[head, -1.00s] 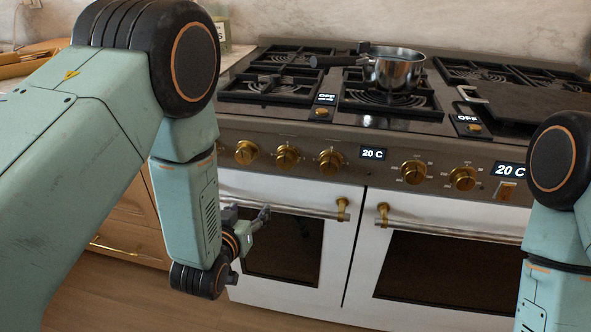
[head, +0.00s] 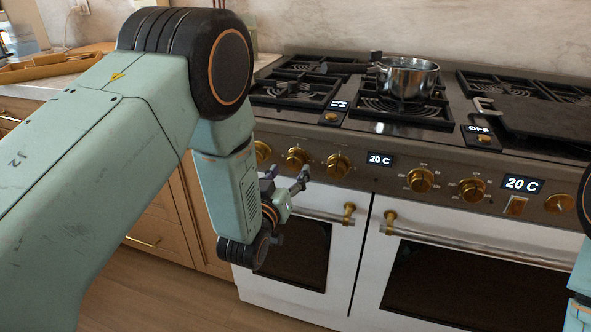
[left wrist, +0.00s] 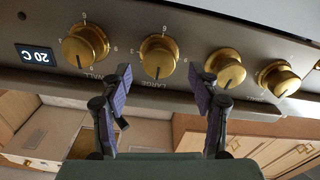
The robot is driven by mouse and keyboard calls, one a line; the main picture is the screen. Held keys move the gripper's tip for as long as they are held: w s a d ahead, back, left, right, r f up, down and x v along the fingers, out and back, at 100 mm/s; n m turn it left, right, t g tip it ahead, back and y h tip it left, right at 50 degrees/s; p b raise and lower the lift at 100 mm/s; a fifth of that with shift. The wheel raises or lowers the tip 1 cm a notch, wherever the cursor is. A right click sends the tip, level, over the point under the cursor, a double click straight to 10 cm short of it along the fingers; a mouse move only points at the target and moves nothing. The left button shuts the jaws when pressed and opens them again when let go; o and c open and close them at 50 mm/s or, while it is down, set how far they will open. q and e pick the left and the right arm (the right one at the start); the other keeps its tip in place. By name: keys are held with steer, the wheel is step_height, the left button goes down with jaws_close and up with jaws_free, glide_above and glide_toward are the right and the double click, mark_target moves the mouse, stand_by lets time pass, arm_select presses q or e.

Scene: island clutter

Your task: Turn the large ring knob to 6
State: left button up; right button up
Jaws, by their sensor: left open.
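The large ring knob (left wrist: 158,56) is brass, on the stove's front panel, with a label that seems to read LARGE beside it in the left wrist view. It appears to be the brass knob (head: 297,158) second to the left of the small display in the head view. Its dark pointer mark faces the label side in the wrist view. My left gripper (left wrist: 164,84) is open and empty, its purple-padded fingers spread either side of this knob's line and apparently short of it. In the head view the gripper (head: 288,178) is just below the knob. My right gripper is out of view.
Neighbouring brass knobs (left wrist: 85,45) and (left wrist: 225,68) sit close on both sides. Below the panel is an oven door handle (head: 328,216). A steel pot (head: 407,78) stands on the hob. A small display (head: 380,160) reads 20 C.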

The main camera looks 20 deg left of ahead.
mark_target(294, 166)
arm_select(q)
steer(key=shift+w+f, duration=0.1)
steer(key=shift+w, duration=1.1)
steer(key=shift+w+d+b, duration=0.15)
steer(key=shift+w+b, duration=0.2)
steer(key=shift+w, duration=0.3)
steer(key=shift+c, duration=0.6)
steer(key=c, duration=1.1)
